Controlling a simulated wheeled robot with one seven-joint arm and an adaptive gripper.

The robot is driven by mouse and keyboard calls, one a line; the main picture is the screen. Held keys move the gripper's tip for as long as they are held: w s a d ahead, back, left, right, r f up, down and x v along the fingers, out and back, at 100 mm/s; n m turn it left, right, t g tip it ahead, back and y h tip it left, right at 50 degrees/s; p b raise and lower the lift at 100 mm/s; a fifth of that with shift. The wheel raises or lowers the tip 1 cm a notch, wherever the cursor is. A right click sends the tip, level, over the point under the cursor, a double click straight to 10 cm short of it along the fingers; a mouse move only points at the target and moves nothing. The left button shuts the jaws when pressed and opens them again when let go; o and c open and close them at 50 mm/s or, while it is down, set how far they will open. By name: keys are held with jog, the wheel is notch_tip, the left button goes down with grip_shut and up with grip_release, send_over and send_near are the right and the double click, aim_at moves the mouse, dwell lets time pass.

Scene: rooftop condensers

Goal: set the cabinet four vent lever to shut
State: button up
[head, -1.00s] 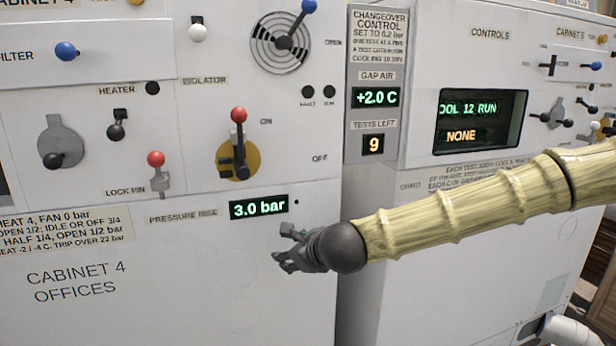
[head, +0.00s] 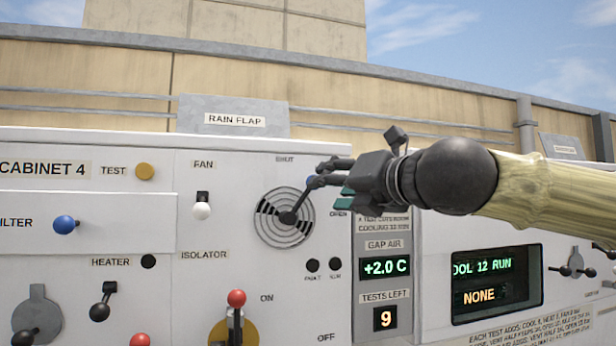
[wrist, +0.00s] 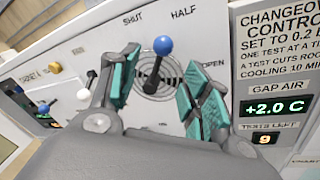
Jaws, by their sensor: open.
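The cabinet four vent lever (head: 297,203) is black with a blue knob and turns on a round slatted vent (head: 262,232). It points up and to the right, away from the SHUT label (head: 284,159), roughly toward HALF. In the wrist view the lever (wrist: 153,72) and its blue knob (wrist: 163,46) show between the fingers. My gripper (head: 333,180) is open at the knob, coming from the right. Its green-padded fingers (wrist: 160,80) stand on either side of the lever, with gaps visible. In the head view the gripper partly hides the knob and hides the HALF label.
A fan switch (head: 202,206) is left of the vent, and a red-knobbed isolator lever (head: 236,312) is below. Two small black buttons (head: 323,265) sit below right. The changeover panel (head: 385,240) reads +2.0 C and 9. A rain flap plate (head: 233,116) rises behind.

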aim_at(309, 189)
jog(key=p+x, duration=0.2)
jog(key=x, duration=0.7)
jog(key=shift+p, duration=0.35)
jog(key=shift+c, duration=0.3)
grip_shut()
